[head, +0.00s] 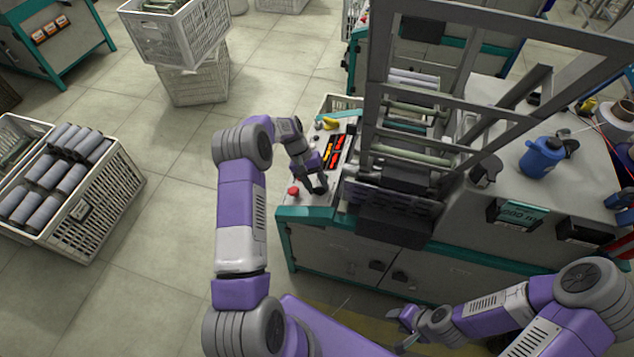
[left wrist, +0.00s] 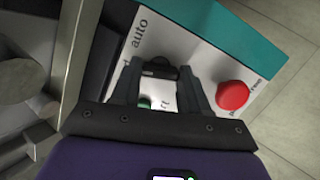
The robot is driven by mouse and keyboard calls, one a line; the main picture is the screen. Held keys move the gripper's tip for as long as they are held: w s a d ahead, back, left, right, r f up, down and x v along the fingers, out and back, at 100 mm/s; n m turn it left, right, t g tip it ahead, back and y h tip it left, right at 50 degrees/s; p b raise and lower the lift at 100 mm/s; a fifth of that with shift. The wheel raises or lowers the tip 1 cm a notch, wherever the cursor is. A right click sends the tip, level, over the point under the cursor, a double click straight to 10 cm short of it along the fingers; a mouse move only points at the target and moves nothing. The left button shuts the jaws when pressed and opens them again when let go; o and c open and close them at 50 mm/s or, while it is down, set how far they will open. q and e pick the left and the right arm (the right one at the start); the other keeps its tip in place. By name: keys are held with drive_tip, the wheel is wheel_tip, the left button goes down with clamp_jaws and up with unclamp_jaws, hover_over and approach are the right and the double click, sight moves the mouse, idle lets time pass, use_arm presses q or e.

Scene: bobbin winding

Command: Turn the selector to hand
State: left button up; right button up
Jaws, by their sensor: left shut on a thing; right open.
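The black selector (left wrist: 160,71) shows in the left wrist view on a white panel (left wrist: 205,50) marked "auto" at its upper left. My left gripper (left wrist: 160,85) has its fingers on both sides of the selector and is shut on it. In the head view my left gripper (head: 315,187) is at the near end of the machine's control panel (head: 318,198); the selector is hidden there. Its exact setting cannot be told. My right gripper (head: 404,326) is open and empty, low in front of the machine's cabinet.
A red mushroom button (left wrist: 233,95) sits right beside my left fingers, and a green button (left wrist: 145,103) lies between them. The machine's grey frame (head: 372,90) rises right of the panel. A crate of bobbins (head: 110,198) stands at the left; the floor between is clear.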

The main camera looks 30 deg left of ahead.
use_arm(q)
drive_tip(key=shift+n+h, duration=0.3)
drive_tip(key=shift+n, duration=1)
drive_tip(key=o, duration=1.1)
drive_tip(key=shift+c, duration=0.2)
drive_tip(key=p+v, duration=0.2)
drive_tip(key=v, duration=0.5)
drive_tip(key=shift+a+r, duration=0.25)
drive_tip(key=shift+s, duration=0.2)
